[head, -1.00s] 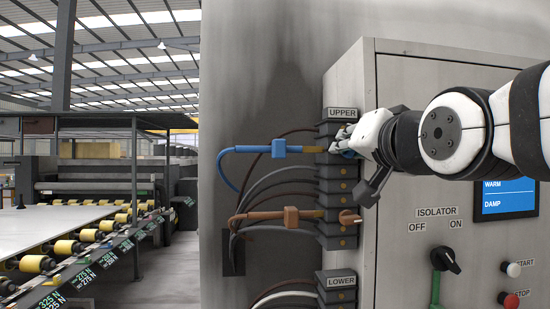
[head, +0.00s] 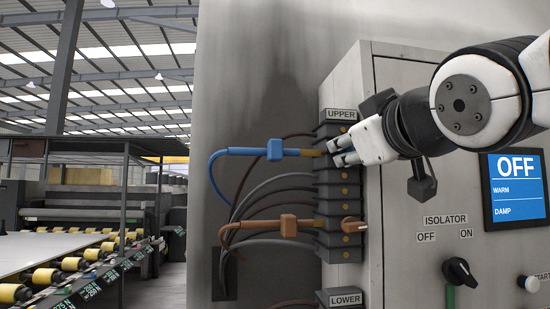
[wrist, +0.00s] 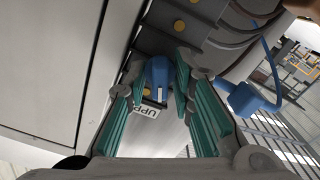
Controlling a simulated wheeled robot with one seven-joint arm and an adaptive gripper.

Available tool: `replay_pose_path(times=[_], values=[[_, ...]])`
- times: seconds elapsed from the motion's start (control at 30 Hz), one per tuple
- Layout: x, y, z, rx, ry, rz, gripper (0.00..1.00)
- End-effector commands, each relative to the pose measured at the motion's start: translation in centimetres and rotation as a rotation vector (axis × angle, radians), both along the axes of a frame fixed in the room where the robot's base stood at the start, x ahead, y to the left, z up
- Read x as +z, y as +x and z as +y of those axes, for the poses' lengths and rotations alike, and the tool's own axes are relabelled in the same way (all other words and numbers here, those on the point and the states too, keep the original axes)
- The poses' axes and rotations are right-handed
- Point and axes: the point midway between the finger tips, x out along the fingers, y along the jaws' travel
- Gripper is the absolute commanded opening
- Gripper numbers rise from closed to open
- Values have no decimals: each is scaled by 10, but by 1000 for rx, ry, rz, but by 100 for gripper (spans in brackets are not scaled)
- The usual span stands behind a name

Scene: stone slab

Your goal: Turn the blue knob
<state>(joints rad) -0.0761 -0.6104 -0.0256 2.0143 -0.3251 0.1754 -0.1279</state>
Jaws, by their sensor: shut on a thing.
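The blue knob (wrist: 157,72) is on the upper terminal block (wrist: 205,50), with a small white mark on it. It sits between the two green-padded fingers of my gripper (wrist: 161,82) in the wrist view. My gripper is shut on the knob. In the head view my gripper (head: 341,150) reaches in from the right to the upper block, level with the blue cable's plug. Its white fingers hide the knob there.
An isolator switch (head: 459,271) and a screen (head: 515,188) reading OFF are on the cabinet at right.

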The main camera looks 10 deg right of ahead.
Motion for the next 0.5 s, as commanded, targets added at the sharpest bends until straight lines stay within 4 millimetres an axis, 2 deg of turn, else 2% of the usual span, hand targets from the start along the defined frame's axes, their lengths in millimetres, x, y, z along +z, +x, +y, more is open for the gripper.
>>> replay_pose_path(times=[0.5], values=[[-1, 0, 2, 2, -473, -2, 0]])
